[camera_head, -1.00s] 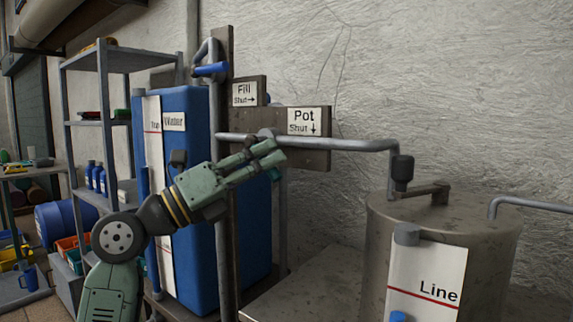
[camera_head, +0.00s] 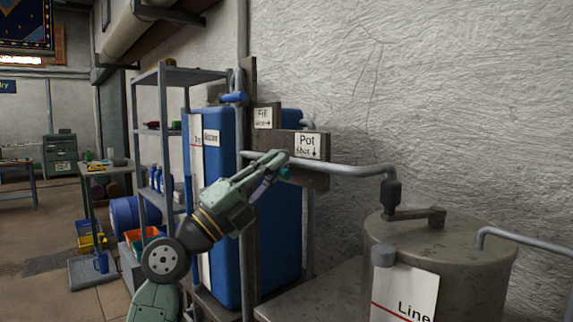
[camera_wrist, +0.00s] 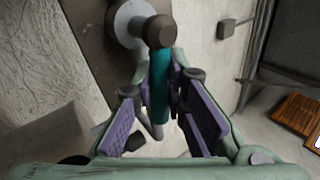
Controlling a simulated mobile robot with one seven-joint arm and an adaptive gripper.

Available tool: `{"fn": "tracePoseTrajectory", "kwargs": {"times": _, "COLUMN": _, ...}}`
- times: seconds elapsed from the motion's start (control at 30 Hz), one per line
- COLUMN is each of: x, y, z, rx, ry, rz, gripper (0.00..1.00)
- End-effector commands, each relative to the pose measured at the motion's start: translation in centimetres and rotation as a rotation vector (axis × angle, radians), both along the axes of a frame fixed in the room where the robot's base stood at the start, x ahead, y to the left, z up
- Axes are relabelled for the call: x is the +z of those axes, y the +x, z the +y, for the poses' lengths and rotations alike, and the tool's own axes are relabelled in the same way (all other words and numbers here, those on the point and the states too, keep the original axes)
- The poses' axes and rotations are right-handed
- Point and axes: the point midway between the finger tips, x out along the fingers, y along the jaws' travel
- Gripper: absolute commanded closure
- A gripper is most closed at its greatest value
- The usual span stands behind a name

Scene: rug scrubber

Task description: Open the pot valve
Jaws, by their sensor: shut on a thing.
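The pot valve has a teal lever, a small part of which (camera_head: 285,173) shows by my fingertips below the "Pot / Shut ↓" sign (camera_head: 307,146). In the wrist view the teal lever (camera_wrist: 160,88) runs from a dark brown knob (camera_wrist: 160,31) on the pipe fitting down between my purple-padded fingers. My gripper (camera_head: 276,165) is shut on the lever near the fingertips; it also shows in the wrist view (camera_wrist: 165,82). In the head view my fingers hide most of the lever and the valve body.
A grey pipe (camera_head: 350,170) runs right from the valve to the metal pot (camera_head: 440,245). A "Fill" sign (camera_head: 263,117) and a blue lever (camera_head: 235,98) are up and left. The blue water tank (camera_head: 222,260) stands behind my arm. A grey shelf (camera_head: 175,76) is further left.

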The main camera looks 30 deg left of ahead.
Motion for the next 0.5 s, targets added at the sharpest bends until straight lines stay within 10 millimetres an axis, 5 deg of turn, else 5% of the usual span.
{"fn": "tracePoseTrajectory", "kwargs": {"times": 0.5, "x": 0.85, "y": 0.0, "z": 1.03, "rx": -0.001, "ry": -0.174, "rz": 0.055, "gripper": 1.0}}
